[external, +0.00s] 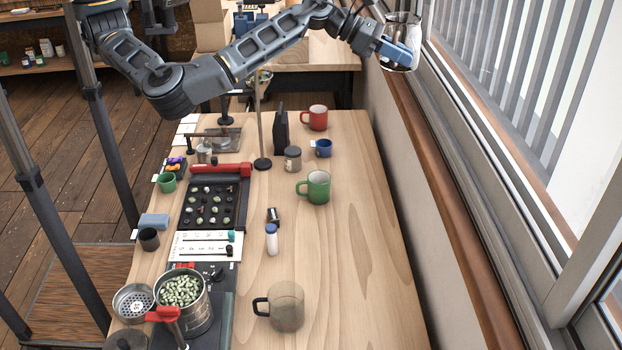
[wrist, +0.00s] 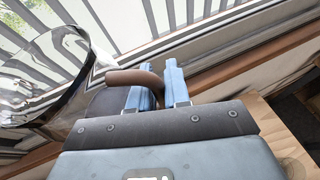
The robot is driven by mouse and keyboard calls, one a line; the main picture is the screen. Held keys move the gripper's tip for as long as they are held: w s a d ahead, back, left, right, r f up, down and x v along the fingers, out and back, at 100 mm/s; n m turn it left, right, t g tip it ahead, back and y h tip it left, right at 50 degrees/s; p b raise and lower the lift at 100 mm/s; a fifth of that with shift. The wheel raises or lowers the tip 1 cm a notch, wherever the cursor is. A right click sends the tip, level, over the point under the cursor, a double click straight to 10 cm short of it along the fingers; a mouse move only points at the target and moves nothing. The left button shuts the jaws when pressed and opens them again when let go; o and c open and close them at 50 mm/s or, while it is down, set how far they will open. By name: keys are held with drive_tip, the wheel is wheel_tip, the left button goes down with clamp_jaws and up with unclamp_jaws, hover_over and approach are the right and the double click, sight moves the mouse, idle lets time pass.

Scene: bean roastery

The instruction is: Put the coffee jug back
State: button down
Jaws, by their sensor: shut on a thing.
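The coffee jug (external: 402,28) is a clear glass vessel at the top right of the external view, held up in the air near the window. In the wrist view its glass body (wrist: 48,75) fills the left side, and its brown handle (wrist: 135,77) runs between the blue fingers. My gripper (external: 398,54) is shut on that handle; its fingers also show in the wrist view (wrist: 158,88). The jug's base is out of the wrist view, and I cannot tell whether anything is inside it.
The wooden table (external: 350,250) holds a red mug (external: 314,118), a green mug (external: 316,187), a blue cup (external: 323,148), a brownish mug (external: 286,306) and a tin of green beans (external: 183,293). A thin stand (external: 261,120) rises mid-table. The table's right side is clear beside the wall and window.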

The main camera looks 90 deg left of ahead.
drive_tip(key=s+d+f+m+g+h+b, duration=0.35)
drive_tip(key=s+d+m+g+h, duration=0.45)
drive_tip(key=s+d+m, duration=0.3)
drive_tip(key=s+d+f+m+g+b, duration=0.2)
drive_tip(key=s+d+f+m+g, duration=0.15)
drive_tip(key=s+f, duration=0.65)
drive_tip(key=s+d+f+m+g+b, duration=0.3)
drive_tip(key=s+f+g, duration=0.2)
drive_tip(key=s+f, duration=0.45)
wheel_tip(320, 180, down, 13)
drive_tip(key=w, duration=0.2)
drive_tip(key=shift+h, duration=0.4)
drive_tip(key=shift+w+a+f+b, duration=0.5)
drive_tip(key=shift+w+a+f, duration=0.85)
drive_tip(key=shift+f, duration=0.55)
drive_tip(key=shift+w+a+f+b, duration=0.5)
drive_tip(key=shift+w+a+f, duration=0.6)
drive_tip(key=shift+w+f, duration=0.6)
drive_tip(key=shift+w+a+f+b, duration=0.5)
drive_tip(key=shift+w+a+f, duration=0.75)
drive_tip(key=shift+f, duration=0.8)
drive_tip(key=shift+f, duration=0.2)
